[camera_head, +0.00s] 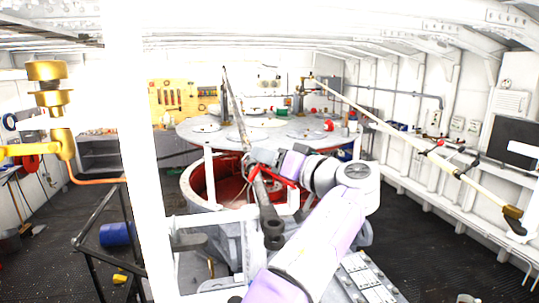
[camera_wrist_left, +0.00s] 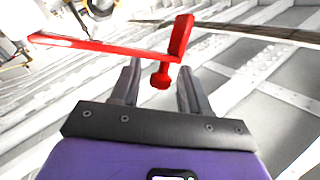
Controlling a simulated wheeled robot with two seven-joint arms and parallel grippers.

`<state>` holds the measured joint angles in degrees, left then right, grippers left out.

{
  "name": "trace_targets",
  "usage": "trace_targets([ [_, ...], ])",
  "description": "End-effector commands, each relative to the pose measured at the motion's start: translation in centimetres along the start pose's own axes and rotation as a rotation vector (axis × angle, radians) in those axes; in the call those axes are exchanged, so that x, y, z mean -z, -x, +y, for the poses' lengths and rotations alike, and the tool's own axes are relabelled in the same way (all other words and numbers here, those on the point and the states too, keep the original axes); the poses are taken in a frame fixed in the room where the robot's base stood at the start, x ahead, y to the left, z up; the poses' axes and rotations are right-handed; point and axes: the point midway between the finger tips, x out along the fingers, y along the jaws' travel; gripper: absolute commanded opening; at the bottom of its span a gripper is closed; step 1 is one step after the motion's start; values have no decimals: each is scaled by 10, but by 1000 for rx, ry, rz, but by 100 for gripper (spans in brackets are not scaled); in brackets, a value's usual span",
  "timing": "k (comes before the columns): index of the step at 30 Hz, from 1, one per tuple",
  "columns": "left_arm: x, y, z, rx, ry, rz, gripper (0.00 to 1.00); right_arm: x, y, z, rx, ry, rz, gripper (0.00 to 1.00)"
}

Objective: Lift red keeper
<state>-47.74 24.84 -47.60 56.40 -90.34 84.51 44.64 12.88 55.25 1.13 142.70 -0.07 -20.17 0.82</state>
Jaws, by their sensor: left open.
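The red keeper (camera_wrist_left: 105,47) is a red piece in the left wrist view, with a long flat bar running left, an upright plate and a knob at its near end. In the head view it shows as a small red shape (camera_head: 285,180) beside a dark lever. My left gripper (camera_wrist_left: 158,70) is open, and the keeper's knob appears between its two fingertips. I cannot tell whether the fingers touch it. In the head view my left gripper (camera_head: 262,158) is at the keeper, partly hidden by its own wrist. My right gripper is not in view.
A dark long lever (camera_head: 236,110) rises beside the keeper. A red-lined round opening (camera_head: 205,185) lies behind, with a round grey top (camera_head: 225,135) beyond. A white post (camera_head: 155,200) and black railing (camera_head: 90,235) stand left. Dark floor at right looks clear.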

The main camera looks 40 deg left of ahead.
Motion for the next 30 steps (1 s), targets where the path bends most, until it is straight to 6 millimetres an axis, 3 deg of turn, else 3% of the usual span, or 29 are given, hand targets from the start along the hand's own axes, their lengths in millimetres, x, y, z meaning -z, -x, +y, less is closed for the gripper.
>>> trace_targets([
  [8,0,-3,0,0,0,0,45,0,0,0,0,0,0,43],
  [18,0,-2,0,0,0,0,0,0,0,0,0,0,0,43],
  [30,-1,-4,-1,8,-12,4,0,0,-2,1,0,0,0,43],
])
